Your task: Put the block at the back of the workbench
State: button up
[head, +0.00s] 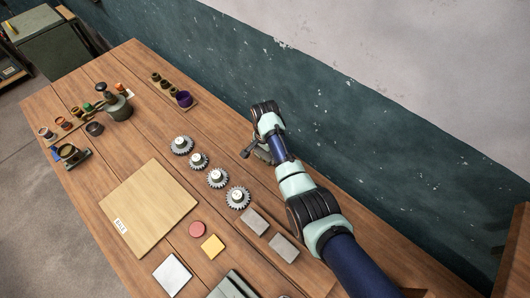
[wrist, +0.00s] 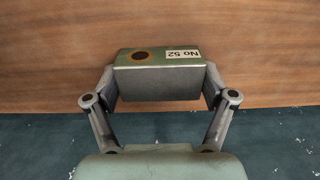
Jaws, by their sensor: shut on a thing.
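The block (wrist: 158,82) is grey-green, with a dark round spot and a "No 52" label on its upper face. My gripper (wrist: 160,76) is shut on it, one finger on each short end, in the wrist view. Wood of the workbench (wrist: 50,60) shows behind the block. The teal wall side lies along the bottom of that view. In the head view my gripper (head: 256,153) is over the back part of the workbench (head: 140,62), near the wall. The block is largely hidden by the gripper there. I cannot tell whether it touches the wood.
Several gears (head: 217,178) stand in a row left of and below my gripper. Two grey plates (head: 284,247) lie near my arm. A pale board (head: 148,207) lies mid-bench. Small pots (head: 184,99) stand at the far back. Wood between pots and gripper is clear.

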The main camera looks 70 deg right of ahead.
jog(key=o, duration=1.7)
notch_tip(320, 180, up, 12)
jog(key=shift+r+p, duration=0.15)
jog(key=shift+p, duration=1.1)
